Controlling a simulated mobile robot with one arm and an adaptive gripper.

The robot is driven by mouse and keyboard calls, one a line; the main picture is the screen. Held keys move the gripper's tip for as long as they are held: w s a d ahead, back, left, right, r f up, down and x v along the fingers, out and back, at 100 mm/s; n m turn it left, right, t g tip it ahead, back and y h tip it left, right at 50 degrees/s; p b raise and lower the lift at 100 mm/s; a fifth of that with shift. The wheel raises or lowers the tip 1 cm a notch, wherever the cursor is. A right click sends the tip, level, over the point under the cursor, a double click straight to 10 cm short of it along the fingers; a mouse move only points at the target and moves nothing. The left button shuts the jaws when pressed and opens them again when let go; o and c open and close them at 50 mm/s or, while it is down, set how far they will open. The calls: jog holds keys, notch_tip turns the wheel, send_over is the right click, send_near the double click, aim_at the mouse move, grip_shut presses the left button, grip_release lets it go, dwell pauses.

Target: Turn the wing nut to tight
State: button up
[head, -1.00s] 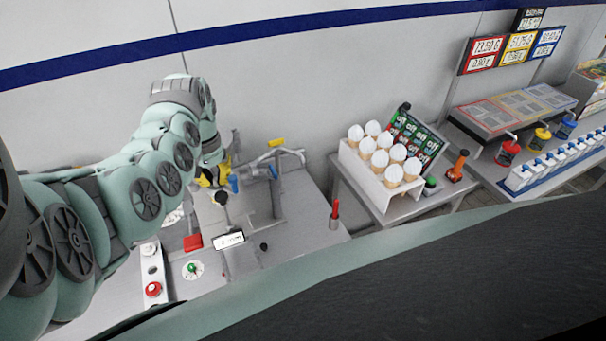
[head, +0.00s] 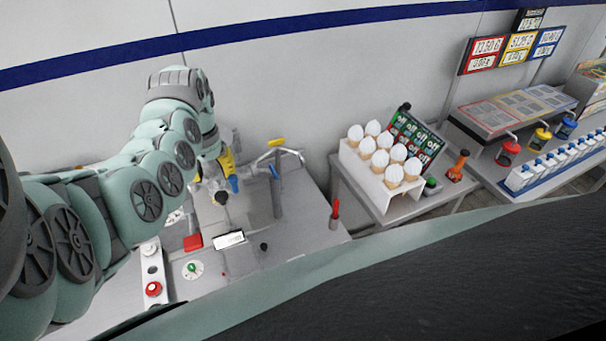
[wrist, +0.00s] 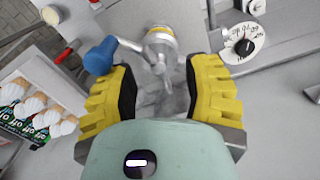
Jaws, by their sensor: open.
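My gripper (wrist: 160,85) is open, with its yellow fingers on either side of a grey metal fitting (wrist: 160,50) in the wrist view. The fitting has a yellow band and a side arm ending in a blue knob (wrist: 100,57). A small grey upright piece in the finger gap may be the wing nut, but I cannot tell for certain. Both fingers look apart from the fitting. In the head view my gripper (head: 228,166) is over the workbench, just above the blue knob (head: 233,184). The fitting is mostly hidden there by my arm.
A white rack of cones (head: 385,180) stands on a separate table to the right.

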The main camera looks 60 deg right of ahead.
aim_at(214, 179)
notch_tip(214, 179, up, 10)
jog(key=shift+r, duration=0.15)
dwell(0.4)
dwell(0.3)
